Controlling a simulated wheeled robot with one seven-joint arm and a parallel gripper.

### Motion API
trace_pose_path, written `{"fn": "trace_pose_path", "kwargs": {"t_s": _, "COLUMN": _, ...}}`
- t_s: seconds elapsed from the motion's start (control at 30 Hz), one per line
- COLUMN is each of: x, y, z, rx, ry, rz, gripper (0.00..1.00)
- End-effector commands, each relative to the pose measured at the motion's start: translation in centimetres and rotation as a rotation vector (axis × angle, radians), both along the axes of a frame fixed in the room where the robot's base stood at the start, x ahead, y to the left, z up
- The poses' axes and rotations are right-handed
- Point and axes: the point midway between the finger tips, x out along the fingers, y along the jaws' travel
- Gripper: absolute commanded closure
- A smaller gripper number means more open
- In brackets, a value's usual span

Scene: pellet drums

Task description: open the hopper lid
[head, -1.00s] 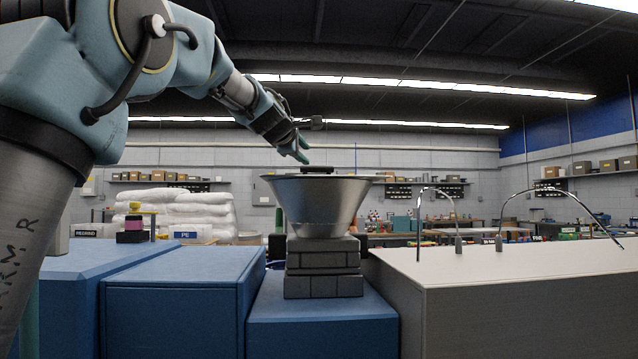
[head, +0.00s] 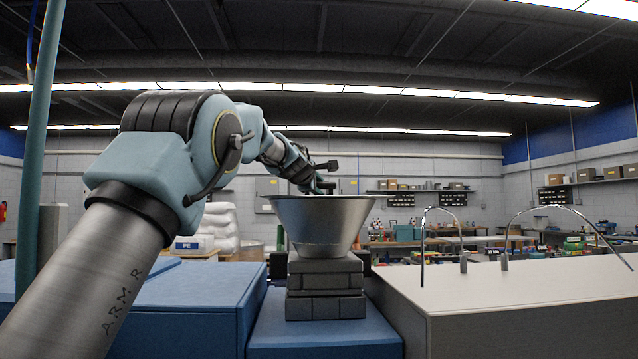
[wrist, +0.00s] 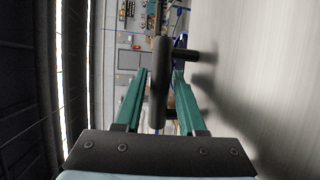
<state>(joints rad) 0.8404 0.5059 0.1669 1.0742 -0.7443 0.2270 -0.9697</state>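The hopper (head: 320,228) is a metal cone in the middle of the head view. In the wrist view, the lid's pale brushed-metal surface (wrist: 265,80) fills the right side. A dark bar handle (wrist: 159,90) stands off it on a short post. My gripper (head: 318,187) is low over the hopper's rim in the head view. In the wrist view its green fingers lie on either side of the bar, with narrow gaps showing, so it looks open around the handle. The lid looks flat and shut, seen almost edge-on; most of the handle is hidden in the head view.
The hopper stands on a grey block base (head: 325,290) on a blue cabinet. A white-topped cabinet (head: 520,283) with two curved metal tubes (head: 428,235) is at the right. Blue bins (head: 205,305) stand at the left. White sacks (head: 218,225) lie behind.

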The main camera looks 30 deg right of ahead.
Motion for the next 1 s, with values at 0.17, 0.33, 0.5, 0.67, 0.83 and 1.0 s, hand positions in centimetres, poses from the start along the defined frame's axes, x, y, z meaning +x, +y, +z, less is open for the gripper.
{"fn": "trace_pose_path", "kwargs": {"t_s": 0.17, "x": 0.13, "y": -0.14, "z": -0.03, "rx": -0.001, "ry": -0.001, "rz": 0.000, "gripper": 0.60}}
{"fn": "trace_pose_path", "kwargs": {"t_s": 0.33, "x": 0.12, "y": -0.13, "z": -0.04, "rx": -0.001, "ry": -0.001, "rz": 0.000, "gripper": 0.65}}
{"fn": "trace_pose_path", "kwargs": {"t_s": 0.5, "x": 0.11, "y": -0.12, "z": -0.05, "rx": 0.000, "ry": 0.000, "rz": 0.000, "gripper": 0.84}}
{"fn": "trace_pose_path", "kwargs": {"t_s": 0.67, "x": 0.10, "y": -0.13, "z": -0.06, "rx": 0.000, "ry": 0.000, "rz": 0.000, "gripper": 1.00}}
{"fn": "trace_pose_path", "kwargs": {"t_s": 0.83, "x": 0.09, "y": -0.13, "z": -0.07, "rx": 0.000, "ry": 0.000, "rz": 0.000, "gripper": 1.00}}
{"fn": "trace_pose_path", "kwargs": {"t_s": 1.0, "x": 0.09, "y": -0.13, "z": -0.08, "rx": 0.000, "ry": 0.000, "rz": 0.000, "gripper": 1.00}}
